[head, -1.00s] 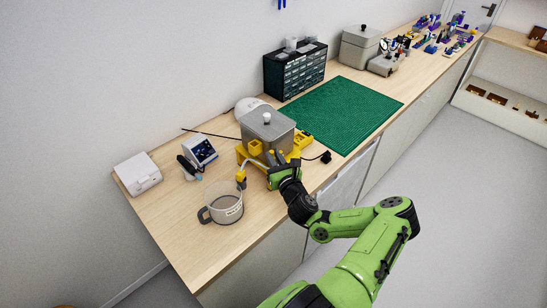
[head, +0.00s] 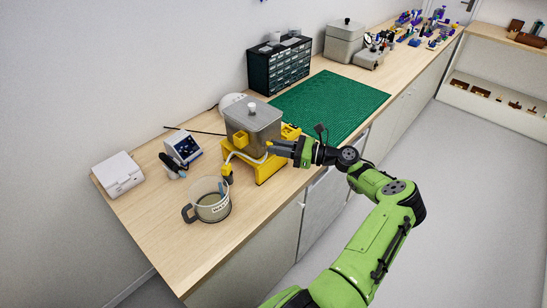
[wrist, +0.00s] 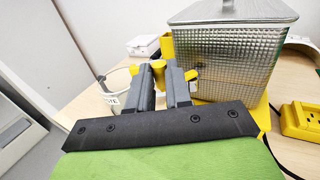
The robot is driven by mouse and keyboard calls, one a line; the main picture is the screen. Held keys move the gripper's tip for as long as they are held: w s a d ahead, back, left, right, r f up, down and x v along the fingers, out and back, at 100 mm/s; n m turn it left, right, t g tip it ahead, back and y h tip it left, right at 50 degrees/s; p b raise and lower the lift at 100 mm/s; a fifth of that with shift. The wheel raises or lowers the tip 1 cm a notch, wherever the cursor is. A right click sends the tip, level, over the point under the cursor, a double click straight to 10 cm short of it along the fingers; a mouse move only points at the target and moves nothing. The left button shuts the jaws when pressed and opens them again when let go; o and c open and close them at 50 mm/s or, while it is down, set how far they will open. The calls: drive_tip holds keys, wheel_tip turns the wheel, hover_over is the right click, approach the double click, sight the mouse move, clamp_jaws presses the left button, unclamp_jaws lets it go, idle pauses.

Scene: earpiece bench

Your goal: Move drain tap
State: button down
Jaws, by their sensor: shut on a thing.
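The drain tap (wrist: 158,66) is a small yellow piece low on the front of a grey metal tank (head: 258,125). My gripper (head: 270,146) reaches in from the right, and its fingers are shut on the tap. In the wrist view the yellow piece shows between my fingertips (wrist: 160,74); the fingers hide much of it. A pale hose (head: 244,157) runs from near the tap toward a clear jug marked WASTE (head: 212,208). A yellow clip (head: 227,172) sits at the jug's rim.
The tank stands on a yellow base (head: 268,169). Behind it are a white rounded object (head: 231,100) and a dark drawer cabinet (head: 279,66). A green mat (head: 335,103) lies right, bare. A small screen device (head: 183,147) and white box (head: 118,175) stand left.

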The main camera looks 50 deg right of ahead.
drive_tip(key=shift+d+f+n+g+y+b, duration=0.1)
drive_tip(key=shift+d+n+g+y+b, duration=0.3)
drive_tip(key=shift+n+g+y+b, duration=0.55)
drive_tip(key=shift+d+n+g+y+b, duration=0.4)
drive_tip(key=shift+n+g+y+b, duration=0.2)
drive_tip(key=shift+y+b, duration=0.5)
drive_tip(key=shift+n+g, duration=0.25)
drive_tip(key=c, duration=1.1)
unclamp_jaws()
drive_tip(key=shift+o, duration=0.2)
